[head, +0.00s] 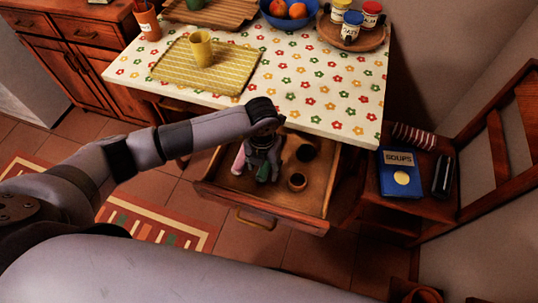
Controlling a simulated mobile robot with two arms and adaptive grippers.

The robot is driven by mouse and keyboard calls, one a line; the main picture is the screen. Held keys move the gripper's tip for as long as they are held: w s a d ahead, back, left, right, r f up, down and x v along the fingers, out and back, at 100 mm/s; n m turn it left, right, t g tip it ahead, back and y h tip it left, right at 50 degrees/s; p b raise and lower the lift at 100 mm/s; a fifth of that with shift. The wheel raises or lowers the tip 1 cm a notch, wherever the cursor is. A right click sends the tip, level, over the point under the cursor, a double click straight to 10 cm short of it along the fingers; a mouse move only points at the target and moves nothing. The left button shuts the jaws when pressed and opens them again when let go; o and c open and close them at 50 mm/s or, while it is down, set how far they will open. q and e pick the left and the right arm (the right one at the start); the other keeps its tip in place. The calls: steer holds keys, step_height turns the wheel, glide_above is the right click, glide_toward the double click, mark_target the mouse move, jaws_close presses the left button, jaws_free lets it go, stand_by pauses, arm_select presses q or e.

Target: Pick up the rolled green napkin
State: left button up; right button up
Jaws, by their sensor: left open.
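The drawer (309,206) under the table is pulled open. A small patch of green, which looks like the rolled green napkin (264,173), shows in it, mostly hidden by my left gripper. My left gripper (262,178) points down into the drawer, with its fingers apart around or just above the green patch. I cannot tell whether they touch it. A pale pinkish roll (239,160) lies just left of the gripper. My right gripper is not in view.
The flowered tabletop (310,98) overhangs the drawer's back. A low shelf with a blue soups book (401,173) stands at the right.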

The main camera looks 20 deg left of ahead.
arm_select(q)
steer(key=shift+f, duration=0.4)
steer(key=shift+c, duration=0.2)
steer(key=c, duration=1)
steer(key=shift+c, duration=0.2)
